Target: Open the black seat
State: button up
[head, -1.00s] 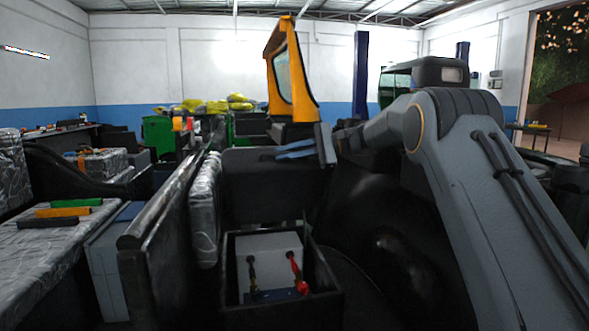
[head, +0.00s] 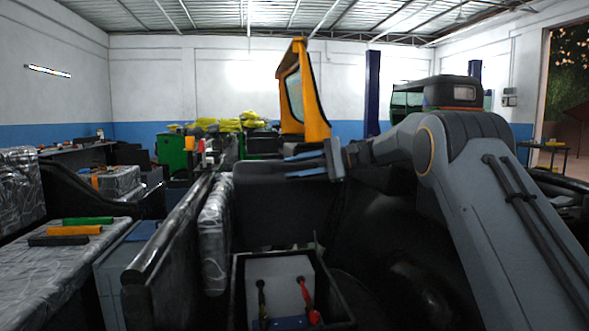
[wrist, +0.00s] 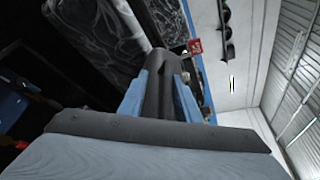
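A black panel (head: 275,208) that looks like the seat stands upright behind an open black box (head: 240,290) in the head view. The box holds a grey battery (head: 279,280) with a red and a black terminal lead. My gripper (head: 288,166) is at the top edge of the panel, toward its right end. Its two blue fingers show apart, one above the other. In the wrist view, the fingers of my gripper (wrist: 161,75) lie on both sides of a dark grey strip. I cannot tell whether they touch the panel.
A plastic-wrapped cushion (head: 214,238) stands upright left of the box, beside a long dark panel (head: 172,245). A wrapped bench (head: 40,258) at the left carries green, yellow and black bars. A yellow frame (head: 303,95) stands behind my gripper.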

jog(key=shift+d, duration=0.15)
jog(key=shift+r, duration=0.35)
notch_tip(320, 180, up, 9)
jog(key=shift+p, duration=0.35)
jog(key=shift+r, duration=0.1)
